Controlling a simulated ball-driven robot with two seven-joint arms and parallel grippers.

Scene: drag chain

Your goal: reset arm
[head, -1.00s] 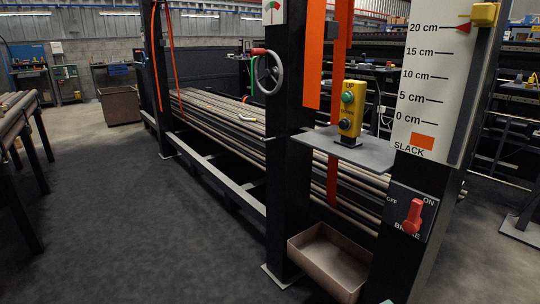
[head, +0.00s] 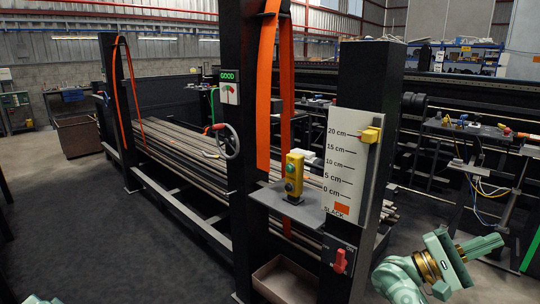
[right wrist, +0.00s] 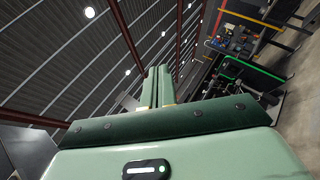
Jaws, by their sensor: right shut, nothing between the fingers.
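My right gripper (head: 501,240) is at the lower right of the head view, green, with its shut fingers pointing right. It is apart from the rack and holds nothing. In the right wrist view its two fingers (right wrist: 157,86) lie together, pointing toward the ceiling. My right arm (head: 400,280) comes up from the bottom edge. My left gripper is not in view.
The black post with the slack scale (head: 347,160) stands left of my right gripper. It carries a red brake lever (head: 341,260). A button box (head: 293,177) stands on a grey shelf (head: 285,203). A brown bin (head: 285,278) sits below. A cluttered bench (head: 480,135) is behind.

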